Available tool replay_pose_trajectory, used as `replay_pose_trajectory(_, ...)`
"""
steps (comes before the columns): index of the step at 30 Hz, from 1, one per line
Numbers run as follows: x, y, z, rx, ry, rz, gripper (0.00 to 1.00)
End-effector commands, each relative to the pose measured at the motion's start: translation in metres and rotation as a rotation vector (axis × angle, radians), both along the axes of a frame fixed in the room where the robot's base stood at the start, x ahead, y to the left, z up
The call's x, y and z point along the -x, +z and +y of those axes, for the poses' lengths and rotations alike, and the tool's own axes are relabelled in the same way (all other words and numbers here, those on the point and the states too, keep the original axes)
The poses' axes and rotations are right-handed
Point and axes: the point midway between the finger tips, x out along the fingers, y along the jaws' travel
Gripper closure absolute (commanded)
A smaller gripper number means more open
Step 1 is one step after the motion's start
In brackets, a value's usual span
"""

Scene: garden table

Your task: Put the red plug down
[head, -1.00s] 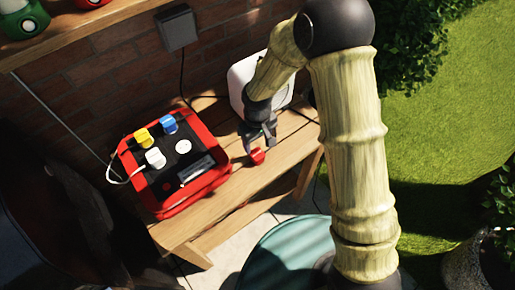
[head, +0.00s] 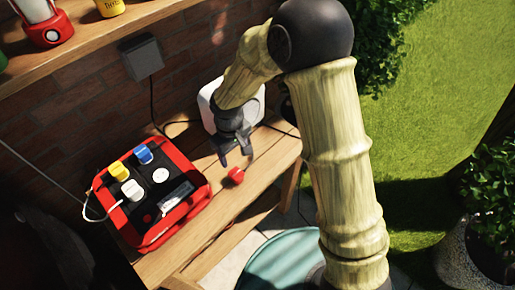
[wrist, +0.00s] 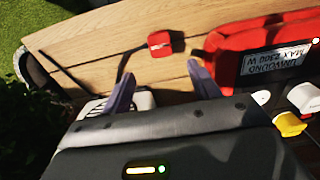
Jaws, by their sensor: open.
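The red plug (head: 236,176) lies on the wooden bench, just right of the red power box (head: 203,190). It also shows in the wrist view (wrist: 160,43), beyond my fingertips and apart from them. My gripper (head: 235,160) is open and empty, close above and behind the plug. In the wrist view its two fingers (wrist: 160,80) are spread wide with bare wood between them. The box carries yellow, blue and white plugs and a label.
A white appliance (head: 212,108) stands behind my gripper on the wooden bench (head: 262,185). A wall box (head: 142,57) with a cable hangs on the brick wall. A shelf (head: 95,45) with a red lantern and a yellow tin is above left. Bare bench lies right of the plug.

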Motion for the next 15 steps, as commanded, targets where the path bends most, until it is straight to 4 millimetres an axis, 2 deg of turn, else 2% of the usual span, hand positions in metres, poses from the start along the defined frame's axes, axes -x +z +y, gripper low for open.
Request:
replay_pose_trajectory(5,-0.001,0.002,-0.003,0.000,-0.008,-0.003,0.39)
replay_pose_trajectory(8,-0.003,0.010,-0.019,-0.003,-0.050,-0.014,0.39)
replay_pose_trajectory(11,-0.006,0.027,-0.053,-0.009,-0.142,-0.038,0.39)
replay_pose_trajectory(15,0.000,0.057,-0.120,-0.027,-0.337,-0.087,0.39)
